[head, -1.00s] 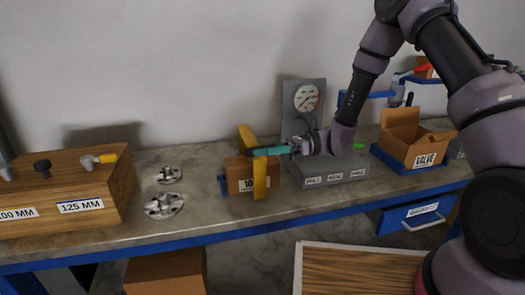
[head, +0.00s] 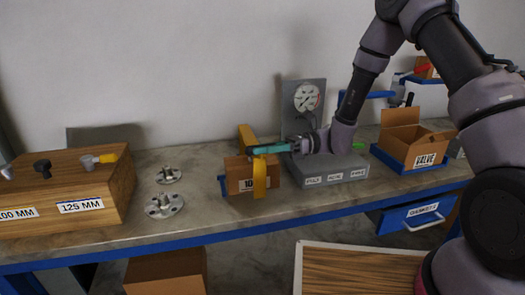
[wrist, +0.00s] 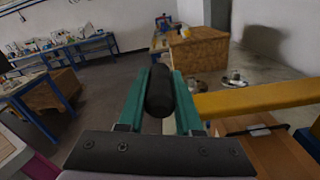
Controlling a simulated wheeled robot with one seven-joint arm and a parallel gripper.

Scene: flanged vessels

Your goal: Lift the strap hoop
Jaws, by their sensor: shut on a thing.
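The strap hoop (head: 260,178) is a yellow band around a small brown box (head: 240,174), with one side standing at the front and another part behind. In the wrist view the hoop's yellow bar (wrist: 255,98) runs from the right up to the fingers. My gripper (head: 262,149) is at the hoop's top, over the box. In the wrist view its teal fingers (wrist: 159,95) are shut on a black rounded grip (wrist: 159,90), which appears to belong to the hoop. The join between grip and bar is hidden.
A grey block with a dial gauge (head: 307,97) stands right of the box, under my wrist. Two metal flanges (head: 164,205) lie to the left, beside a wooden block (head: 70,190) with knobs. An open valve carton (head: 412,150) is at right. The bench front edge is clear.

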